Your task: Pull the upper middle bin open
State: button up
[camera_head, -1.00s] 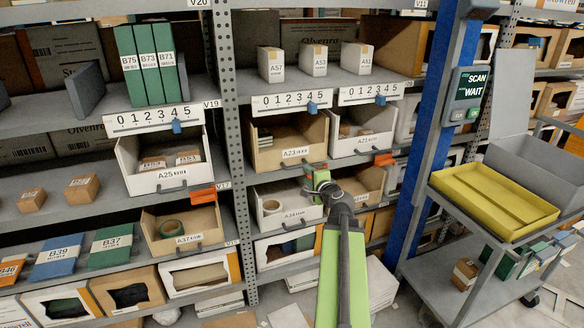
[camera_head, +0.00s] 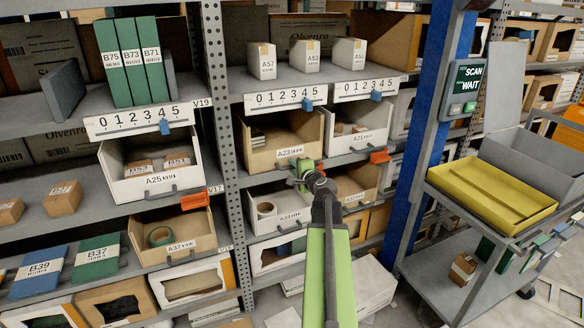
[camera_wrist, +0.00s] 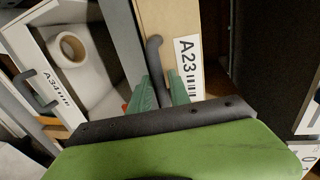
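The upper middle bin, tan and labelled A23 (camera_head: 262,160), sits on the rack shelf beside the white bin A21 (camera_head: 370,140). It holds some small boxes. My gripper (camera_head: 302,168) is at its lower front edge, by the handle, which it mostly hides in the head view. In the wrist view, the dark handle (camera_wrist: 154,55) of A23 (camera_wrist: 160,17) runs between the two green fingers of my gripper (camera_wrist: 161,88). The fingers are apart, with a gap showing beside the handle. I cannot tell if either finger touches it.
White bin A34 (camera_head: 280,222), holding a tape roll, lies below. White bin A25 (camera_head: 155,182) and tan bin A37 (camera_head: 180,246) are to the left. A blue post (camera_head: 425,130) and a cart with a yellow tray (camera_head: 490,195) stand to the right.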

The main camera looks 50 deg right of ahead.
grip_shut()
jog(key=shift+a, duration=0.1)
jog(key=shift+w+a, duration=0.1)
jog(key=shift+a, duration=0.1)
dwell(0.7)
